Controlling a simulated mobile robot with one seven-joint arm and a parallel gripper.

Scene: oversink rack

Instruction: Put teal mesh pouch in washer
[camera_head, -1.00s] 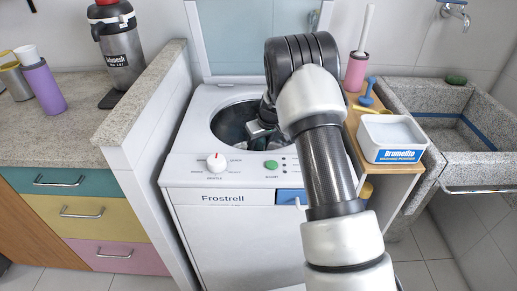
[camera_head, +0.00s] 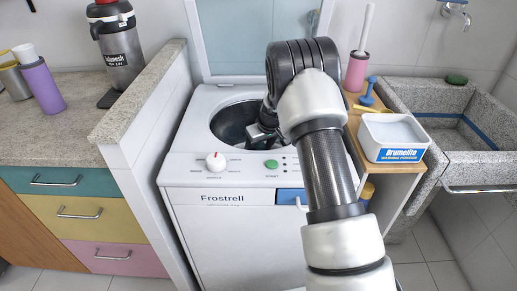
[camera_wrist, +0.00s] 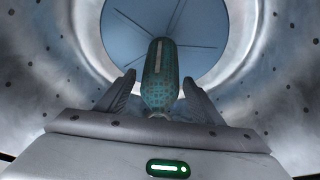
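The washer (camera_head: 222,215) is a white top-loader marked Frostrell, with its lid raised and its round drum opening (camera_head: 230,122) showing. My gripper (camera_head: 256,138) reaches down into this opening. In the wrist view the teal mesh pouch (camera_wrist: 160,78), with a pale strip on its front, is inside the steel drum (camera_wrist: 65,80). It stands lengthwise between the two spread fingers of my gripper (camera_wrist: 159,86). Gaps show between the pouch and the fingers, so the gripper looks open around it. Whether the pouch touches the drum is unclear. I cannot make out the pouch in the head view.
A speckled ledge (camera_head: 140,92) borders the washer on the left. On the right a wooden stand (camera_head: 396,178) holds a white washing-powder tub (camera_head: 393,135) and a pink brush holder (camera_head: 356,70). A stone sink (camera_head: 455,160) lies farther right. The drum rim surrounds my gripper.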

